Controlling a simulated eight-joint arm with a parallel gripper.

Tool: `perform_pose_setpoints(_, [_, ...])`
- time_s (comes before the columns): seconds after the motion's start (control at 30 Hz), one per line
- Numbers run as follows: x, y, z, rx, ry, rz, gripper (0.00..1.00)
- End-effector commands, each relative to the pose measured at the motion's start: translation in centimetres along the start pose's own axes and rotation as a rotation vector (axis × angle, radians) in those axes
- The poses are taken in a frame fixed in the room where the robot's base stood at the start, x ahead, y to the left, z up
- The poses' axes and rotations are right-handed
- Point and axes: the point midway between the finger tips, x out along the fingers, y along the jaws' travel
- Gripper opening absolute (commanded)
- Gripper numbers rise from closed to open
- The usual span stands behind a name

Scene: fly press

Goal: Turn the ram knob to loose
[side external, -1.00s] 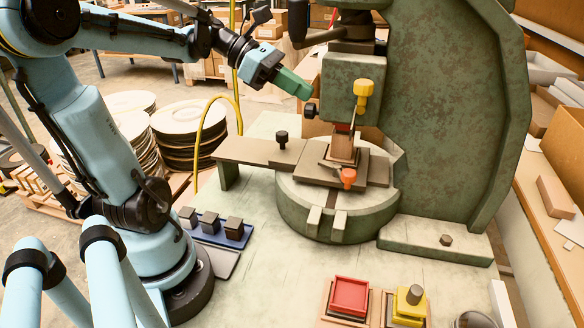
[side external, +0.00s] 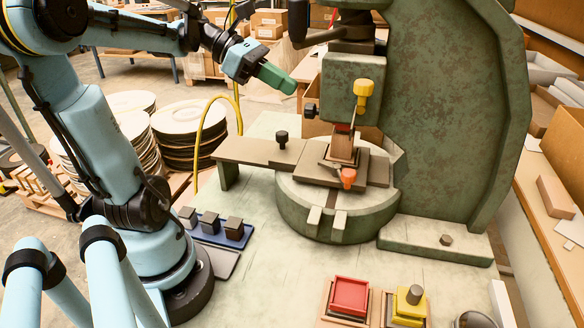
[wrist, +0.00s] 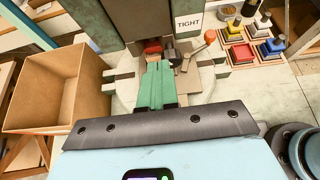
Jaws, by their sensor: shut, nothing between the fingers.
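The green press's ram head (side external: 351,88) carries a black knob (side external: 310,110) on its left side and a yellow knob (side external: 363,90) on its front. The frames do not make clear which is the ram knob. My gripper (side external: 292,86) has green fingers, shut and empty, pointing at the head from the left, apart from both knobs. In the wrist view the fingers (wrist: 155,68) reach toward the press, with a white label reading TIGHT (wrist: 188,21) above and to the right. The fingers hide part of the press there.
Below the ram are a wooden piece (side external: 343,149) and an orange-knobbed lever (side external: 347,178) on the round bed (side external: 290,212). A side plate (side external: 247,151) bears another black knob (side external: 282,137). Red (side external: 349,296) and yellow (side external: 408,302) trays stand in front. A cardboard box (wrist: 55,85) is left.

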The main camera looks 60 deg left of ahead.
Motion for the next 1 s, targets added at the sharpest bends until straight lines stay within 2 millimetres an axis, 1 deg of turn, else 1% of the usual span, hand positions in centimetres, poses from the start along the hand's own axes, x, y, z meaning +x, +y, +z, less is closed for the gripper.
perform_pose_setpoints(0.1, [-1.2,0.1,-0.7,-0.002,0.001,0.002,0.0])
perform_pose_setpoints(0.27, [-2.3,0.0,-1.3,-0.002,0.001,0.001,0.0])
perform_pose_setpoints(0.63, [-2.5,-0.1,-1.4,0.0,0.0,0.0,0.0])
perform_pose_setpoints(0.77, [-2.7,-1.1,-1.8,-0.001,0.0,0.001,0.0])
perform_pose_setpoints(0.9, [-2.9,-2.5,-2.4,-0.002,0.0,0.001,0.0])
perform_pose_setpoints(1.0, [-2.6,-2.8,-2.2,0.0,0.0,-0.002,0.0])
